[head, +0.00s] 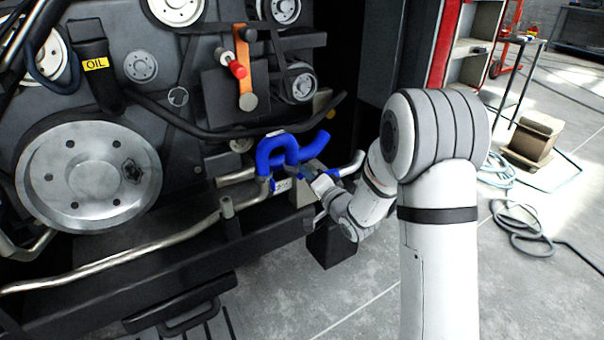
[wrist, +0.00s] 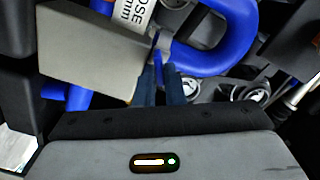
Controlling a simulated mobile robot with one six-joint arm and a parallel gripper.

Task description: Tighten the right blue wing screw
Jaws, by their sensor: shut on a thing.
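A bright blue bent hose (head: 290,150) sits on the engine front, left of my gripper in the head view. It also shows as a thick blue curve in the wrist view (wrist: 222,55). My gripper (head: 318,186) is at the lower right of the hose, by the metal pipe end. In the wrist view its narrow dark fingers (wrist: 162,82) are close together and shut on the right blue wing screw, at a small metal piece beside the hose. The screw is mostly hidden between the fingers, and I cannot tell how tight it is.
A grey block (wrist: 85,50) is close left of the fingers, with a white printed label (wrist: 133,12) above it. Metal pipes (head: 150,243) run below the hose. A red-knobbed orange lever (head: 243,70) is above.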

